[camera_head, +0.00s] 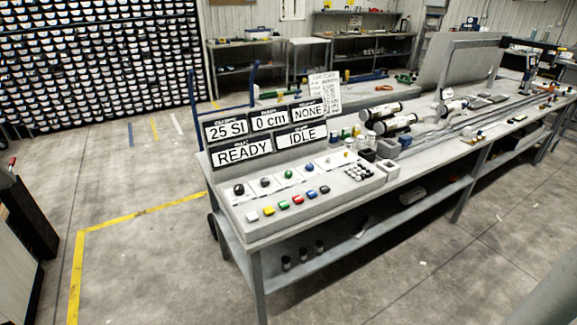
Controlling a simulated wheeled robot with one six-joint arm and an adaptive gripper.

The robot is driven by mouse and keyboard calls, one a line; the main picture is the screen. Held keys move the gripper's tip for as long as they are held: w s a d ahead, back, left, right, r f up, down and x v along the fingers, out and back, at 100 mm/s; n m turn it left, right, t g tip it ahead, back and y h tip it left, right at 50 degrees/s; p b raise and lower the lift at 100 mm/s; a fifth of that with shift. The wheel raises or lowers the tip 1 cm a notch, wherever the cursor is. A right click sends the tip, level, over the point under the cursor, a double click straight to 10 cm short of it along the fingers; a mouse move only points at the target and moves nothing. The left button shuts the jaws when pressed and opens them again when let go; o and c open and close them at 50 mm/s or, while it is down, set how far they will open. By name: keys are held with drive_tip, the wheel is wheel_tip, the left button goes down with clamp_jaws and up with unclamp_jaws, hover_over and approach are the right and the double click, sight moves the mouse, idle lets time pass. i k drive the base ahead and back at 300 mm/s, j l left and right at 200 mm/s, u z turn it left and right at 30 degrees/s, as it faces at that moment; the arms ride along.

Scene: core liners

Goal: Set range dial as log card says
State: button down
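A sloped grey control panel (228,212) stands on the near end of a long bench. Its back row holds several round knobs, among them a black one (239,189) and a green one (289,174). Their labels are too small to read, so I cannot tell which is the range dial. Display plates behind read "25 SI" (226,129), "0 cm" (269,120), "NONE" (309,111), "READY" (241,152) and "IDLE" (301,136). A white card with dark writing (325,91), perhaps the log card, stands behind them; its text is unreadable. My gripper is not in view.
Coloured buttons (297,199) line the panel's front edge. Cylinders (386,117) and small boxes (386,148) stand farther along the bench (425,157). Open floor with a yellow line (140,212) lies to the left.

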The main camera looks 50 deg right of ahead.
sight(287, 173)
drive_tip(key=j+z, duration=0.5)
drive_tip(key=z, duration=0.25)
drive_tip(key=k+j+z, duration=0.1)
drive_tip(key=z, duration=0.25)
drive_tip(key=j, duration=0.1)
